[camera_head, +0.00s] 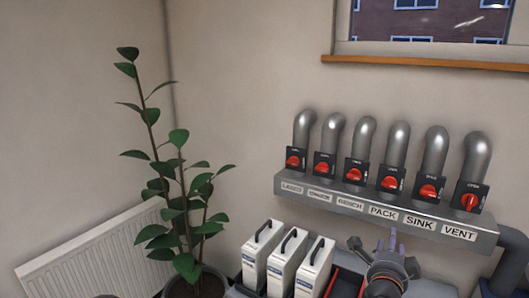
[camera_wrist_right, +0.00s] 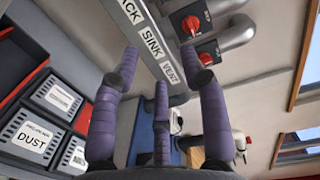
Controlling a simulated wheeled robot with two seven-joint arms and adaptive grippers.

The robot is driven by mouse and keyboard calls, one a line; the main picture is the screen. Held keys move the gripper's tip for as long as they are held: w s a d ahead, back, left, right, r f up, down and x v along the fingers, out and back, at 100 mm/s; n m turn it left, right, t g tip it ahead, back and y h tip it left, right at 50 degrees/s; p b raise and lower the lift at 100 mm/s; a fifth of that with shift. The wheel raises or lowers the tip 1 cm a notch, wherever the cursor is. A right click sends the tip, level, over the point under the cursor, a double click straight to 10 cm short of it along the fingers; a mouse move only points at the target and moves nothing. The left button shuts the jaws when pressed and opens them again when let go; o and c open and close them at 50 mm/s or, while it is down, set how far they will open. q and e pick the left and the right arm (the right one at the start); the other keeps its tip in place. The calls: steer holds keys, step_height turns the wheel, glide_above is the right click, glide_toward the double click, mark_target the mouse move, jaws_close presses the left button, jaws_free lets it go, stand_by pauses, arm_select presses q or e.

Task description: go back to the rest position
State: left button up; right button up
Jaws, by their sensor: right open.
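My right gripper (camera_head: 385,250) is at the bottom right of the head view, in front of the labelled manifold (camera_head: 335,197) and below its PACK and SINK labels. In the right wrist view the purple fingers of this gripper (camera_wrist_right: 167,72) are spread apart with nothing between them. The manifold's SINK and VENT labels show beyond the fingertips there. My left gripper is not in view.
Several grey pipes with red-knobbed valves rise from the manifold; the VENT knob (camera_head: 470,202) stands more upright than the others. White cartridges (camera_head: 288,262) stand left of my gripper. A potted plant (camera_head: 178,205) and a radiator (camera_head: 95,250) are farther left.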

steer(key=w+a+f+n+g+y+p, duration=0.1)
steer(key=a+f+n+g+y, duration=0.3)
steer(key=f, duration=0.8)
steer(key=w+a+f+n+y+p, duration=0.1)
steer(key=a+f+n+y, duration=0.35)
steer(key=f, duration=0.75)
steer(key=s+a+f+n+g+y+p, duration=0.1)
steer(key=s+a+f+n+g, duration=0.2)
steer(key=f, duration=0.4)
steer(key=s+a+f+n+g, duration=0.1)
steer(key=s+a+f+n, duration=0.3)
steer(key=f, duration=0.4)
steer(key=s+a+f+n+g+y, duration=0.1)
steer(key=s+a+f+g, duration=0.1)
steer(key=s, duration=0.5)
steer(key=s+a+f+n+g+y+p, duration=0.1)
steer(key=s+a+f+n+g, duration=0.1)
steer(key=s+f, duration=0.3)
steer(key=s+a+f+n+g+y+p, duration=0.1)
steer(key=s+a+f+n+g, duration=0.1)
steer(key=s, duration=0.6)
step_height(320, 180, down, 2)
steer(key=shift+s+f+g, duration=0.25)
steer(key=shift+s+g, duration=0.05)
steer(key=shift+g, duration=0.2)
